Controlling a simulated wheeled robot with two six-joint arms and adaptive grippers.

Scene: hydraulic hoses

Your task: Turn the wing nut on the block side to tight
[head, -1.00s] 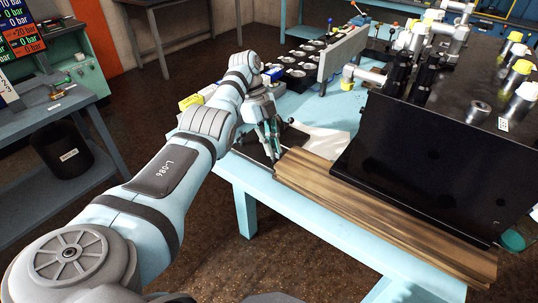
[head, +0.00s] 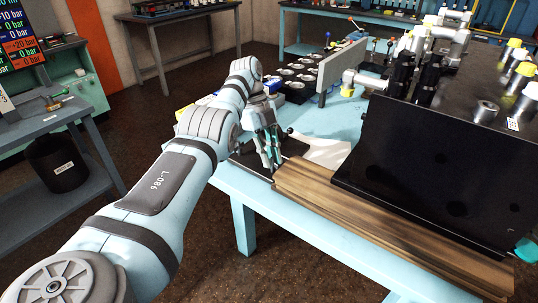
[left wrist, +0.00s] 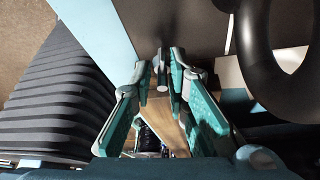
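My left gripper (head: 272,160) hangs fingers down at the near left end of the table, beside the end of a wooden board. I cannot make out the wing nut for certain in either view. A large black block (head: 430,155) with fittings on top stands to the right of the gripper. My right gripper is not seen.
The wooden board (head: 390,225) lies along the front of the light-blue table (head: 320,118). A grey upright plate (head: 342,66) and round parts (head: 295,72) are behind the gripper. A dark bin (head: 58,163) stands under the left bench. A thick black curved part (left wrist: 270,60) is close in the left wrist view.

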